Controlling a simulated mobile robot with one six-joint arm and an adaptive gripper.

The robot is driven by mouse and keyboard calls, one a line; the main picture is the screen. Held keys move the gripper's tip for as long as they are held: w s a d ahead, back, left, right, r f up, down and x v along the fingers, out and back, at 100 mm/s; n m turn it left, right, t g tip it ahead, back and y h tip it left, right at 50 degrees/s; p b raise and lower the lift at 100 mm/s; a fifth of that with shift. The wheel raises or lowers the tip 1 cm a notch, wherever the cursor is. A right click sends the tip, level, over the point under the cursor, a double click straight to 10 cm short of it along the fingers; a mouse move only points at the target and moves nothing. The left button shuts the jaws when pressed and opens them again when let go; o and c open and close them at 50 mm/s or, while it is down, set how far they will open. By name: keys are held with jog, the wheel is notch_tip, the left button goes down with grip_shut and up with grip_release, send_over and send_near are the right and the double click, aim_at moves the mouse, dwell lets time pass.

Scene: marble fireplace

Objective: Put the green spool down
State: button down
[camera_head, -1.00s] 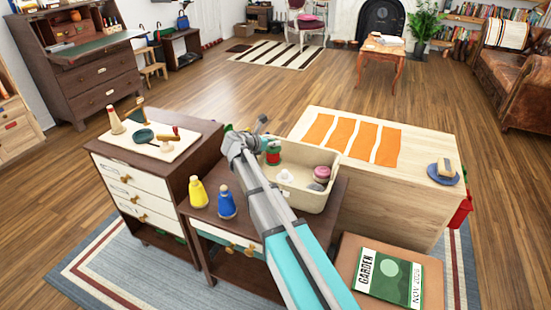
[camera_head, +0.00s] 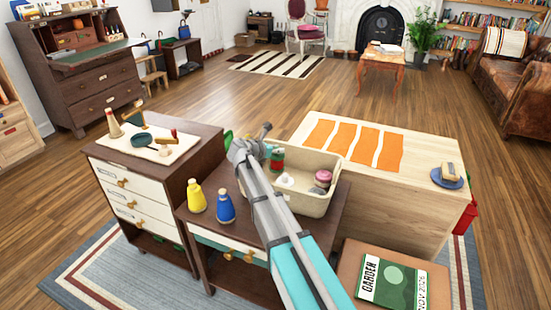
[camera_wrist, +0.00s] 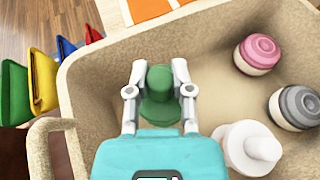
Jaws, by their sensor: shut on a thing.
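My gripper (camera_wrist: 159,78) is shut on the green spool (camera_wrist: 157,96) and holds it inside the outline of the beige bin (camera_wrist: 72,100), near its left end. In the head view, the bin (camera_head: 306,206) stands on the brown cabinet and my arm hides part of its left side. A green and red piece (camera_head: 277,160) shows at my gripper there. I cannot tell whether the spool touches the bin floor. A pink-topped spool (camera_wrist: 257,52), a grey-topped spool (camera_wrist: 297,106) and a white knobbed piece (camera_wrist: 250,148) lie to the right in the bin.
Yellow (camera_head: 196,197) and blue (camera_head: 226,207) bottle-shaped pieces stand left of the bin. A wooden chest (camera_head: 410,205) with orange strips (camera_head: 352,140) stands behind and right. A higher drawer cabinet (camera_head: 130,200) holds a cream board of small objects. Bin floor near the spool looks clear.

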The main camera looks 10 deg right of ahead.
aim_at(273, 156)
jog(key=shift+f+b, duration=1.4)
jog(key=shift+f, duration=0.3)
jog(key=shift+f, duration=0.1)
jog(key=c, duration=0.5)
grip_release()
jog(key=shift+s+a+r+p, duration=0.25)
jog(key=shift+a+r+p, duration=0.1)
jog(key=shift+a+r, duration=0.1)
jog(key=p+v, duration=0.4)
jog(key=v, duration=0.6)
jog(key=shift+s+a, duration=0.2)
jog(key=shift+a, duration=0.1)
jog(key=shift+r, duration=0.1)
